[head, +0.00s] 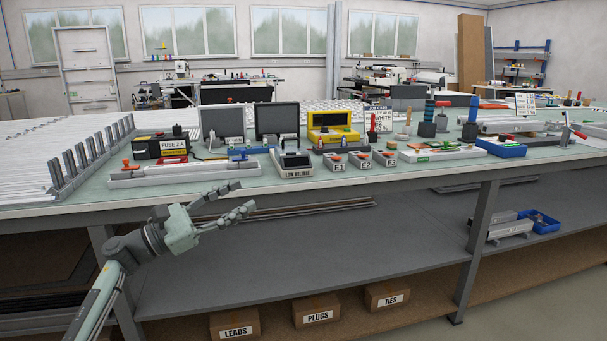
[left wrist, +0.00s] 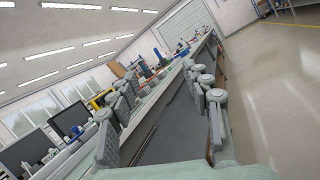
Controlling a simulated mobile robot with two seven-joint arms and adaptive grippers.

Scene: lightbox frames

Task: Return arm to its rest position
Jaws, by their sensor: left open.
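My left gripper (head: 246,200) is in front of the workbench (head: 420,182), near its front edge at the left of the head view. Its fingers point right and are spread apart with nothing between them. In the left wrist view the open fingers of my left gripper (left wrist: 170,125) frame the bench's front edge and lower shelf, tilted in the picture. My left arm (head: 108,290) comes up from the bottom left. My right gripper shows in neither view.
The lower grey shelf (head: 330,245) is mostly clear. Cardboard boxes, including PLUGS (head: 316,310), stand underneath. Open floor (left wrist: 270,80) shows beside the bench.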

